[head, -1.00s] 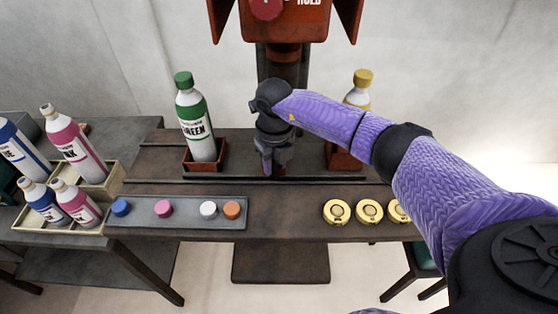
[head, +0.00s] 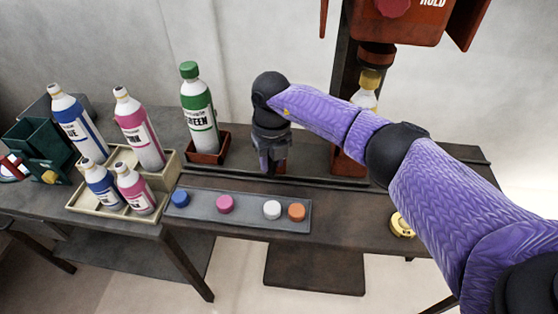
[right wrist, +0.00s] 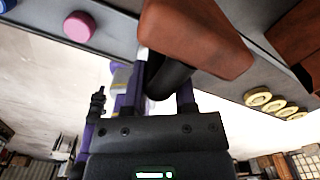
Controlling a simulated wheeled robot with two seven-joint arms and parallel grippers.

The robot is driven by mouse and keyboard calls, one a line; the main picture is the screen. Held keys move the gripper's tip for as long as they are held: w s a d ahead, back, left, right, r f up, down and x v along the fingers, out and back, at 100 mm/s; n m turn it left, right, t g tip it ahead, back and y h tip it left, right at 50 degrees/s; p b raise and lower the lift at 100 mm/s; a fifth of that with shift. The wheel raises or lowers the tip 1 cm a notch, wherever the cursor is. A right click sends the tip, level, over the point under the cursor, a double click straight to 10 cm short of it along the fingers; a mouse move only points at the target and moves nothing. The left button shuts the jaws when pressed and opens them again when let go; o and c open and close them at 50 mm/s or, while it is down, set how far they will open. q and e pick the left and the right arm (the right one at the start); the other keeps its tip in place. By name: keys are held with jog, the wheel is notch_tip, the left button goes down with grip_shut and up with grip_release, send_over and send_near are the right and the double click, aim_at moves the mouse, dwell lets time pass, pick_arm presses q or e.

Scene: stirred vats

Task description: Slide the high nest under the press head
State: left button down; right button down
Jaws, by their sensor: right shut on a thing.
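The high nest (head: 346,164), a tall red-brown block on the right, holds a gold-capped bottle (head: 366,98), partly hidden by my right arm. The press head (head: 377,54) appears directly above this bottle; exact centring is unclear. A lower red-brown nest (head: 208,157) on the left holds a green-capped bottle (head: 200,120). My right gripper (head: 270,168) points down between the nests, shut on the slide's handle, which its fingers mostly hide. In the right wrist view a red-brown block (right wrist: 195,38) lies just beyond the fingers. My left gripper is not in view.
A grey tray (head: 250,212) with blue, pink, white and orange caps lies in front of the slide. A cream crate (head: 168,175) with blue and pink bottles stands left.

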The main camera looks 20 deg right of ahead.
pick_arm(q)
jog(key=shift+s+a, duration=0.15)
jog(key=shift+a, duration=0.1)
pick_arm(e)
jog(key=shift+w+a, duration=0.1)
jog(key=shift+a, duration=0.05)
jog(key=shift+a+r, duration=0.1)
jog(key=c, duration=0.7)
grip_release()
jog(key=shift+c, duration=0.2)
jog(key=shift+o, duration=1)
jog(key=shift+w+a, duration=0.15)
jog(key=shift+a, duration=0.1)
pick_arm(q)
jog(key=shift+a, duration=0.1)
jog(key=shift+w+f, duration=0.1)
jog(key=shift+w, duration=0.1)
pick_arm(e)
jog(key=shift+d+r, duration=0.1)
notch_tip(320, 180, up, 10)
jog(key=shift+f+p, duration=0.15)
jog(key=shift+p, duration=1)
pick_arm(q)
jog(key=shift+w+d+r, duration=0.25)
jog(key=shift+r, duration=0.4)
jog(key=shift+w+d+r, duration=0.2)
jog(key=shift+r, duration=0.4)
